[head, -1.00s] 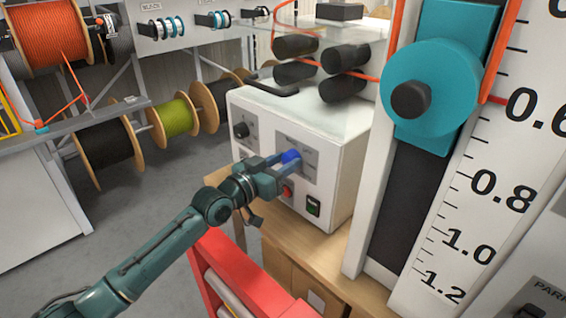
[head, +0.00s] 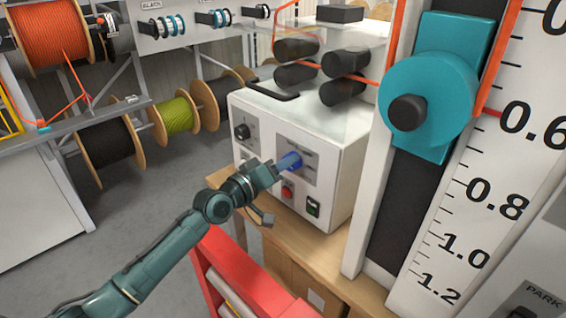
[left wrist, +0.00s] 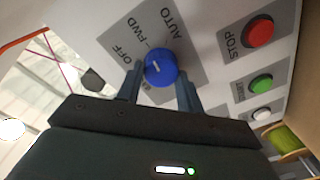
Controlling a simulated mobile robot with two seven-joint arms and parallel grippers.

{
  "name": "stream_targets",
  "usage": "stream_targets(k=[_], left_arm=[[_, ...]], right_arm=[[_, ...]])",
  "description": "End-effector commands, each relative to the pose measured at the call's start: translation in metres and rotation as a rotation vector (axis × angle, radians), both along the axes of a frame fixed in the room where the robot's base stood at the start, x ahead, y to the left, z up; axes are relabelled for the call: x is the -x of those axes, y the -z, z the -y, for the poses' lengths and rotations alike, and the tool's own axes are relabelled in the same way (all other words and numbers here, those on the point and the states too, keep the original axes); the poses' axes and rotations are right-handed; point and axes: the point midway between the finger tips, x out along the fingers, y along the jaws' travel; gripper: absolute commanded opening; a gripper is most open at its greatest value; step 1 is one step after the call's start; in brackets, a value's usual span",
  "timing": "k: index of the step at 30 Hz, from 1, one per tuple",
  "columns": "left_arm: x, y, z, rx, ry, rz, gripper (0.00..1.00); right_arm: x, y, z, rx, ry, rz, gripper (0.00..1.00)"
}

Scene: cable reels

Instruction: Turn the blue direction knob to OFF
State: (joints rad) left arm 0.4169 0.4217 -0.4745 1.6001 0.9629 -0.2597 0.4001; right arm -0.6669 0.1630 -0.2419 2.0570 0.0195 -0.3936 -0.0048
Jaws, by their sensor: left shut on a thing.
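The blue direction knob (head: 291,161) sits on the grey panel on the front of the white control box. My left gripper (head: 277,169) reaches it from the lower left. In the left wrist view the round blue knob (left wrist: 161,68) is between the two fingertips (left wrist: 158,80), and the jaws are shut on it. A short white mark on the knob points left, roughly toward the OFF label (left wrist: 123,55). The FWD and AUTO labels also show; another label below is partly hidden by a finger. My right gripper is not in view.
A red stop button (head: 288,189) and a dark rocker switch (head: 313,206) sit below the knob. A black knob (head: 241,131) is at the panel's left. A red frame (head: 240,265) stands below my left arm. A tall white scale (head: 500,160) is at right.

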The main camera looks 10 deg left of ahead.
Motion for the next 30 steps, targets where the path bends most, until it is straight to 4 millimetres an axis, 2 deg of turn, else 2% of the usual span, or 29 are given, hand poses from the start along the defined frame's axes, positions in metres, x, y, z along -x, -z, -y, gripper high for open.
stream_targets(k=[18, 30], left_arm=[[-0.0008, 0.0011, -0.0015, 0.482, 0.000, -0.320, 0.14], [-0.0010, 0.0026, -0.0016, 0.685, -0.001, -0.456, 0.14]], right_arm=[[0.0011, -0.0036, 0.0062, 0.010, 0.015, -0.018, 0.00], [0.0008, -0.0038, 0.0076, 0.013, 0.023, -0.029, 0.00]])
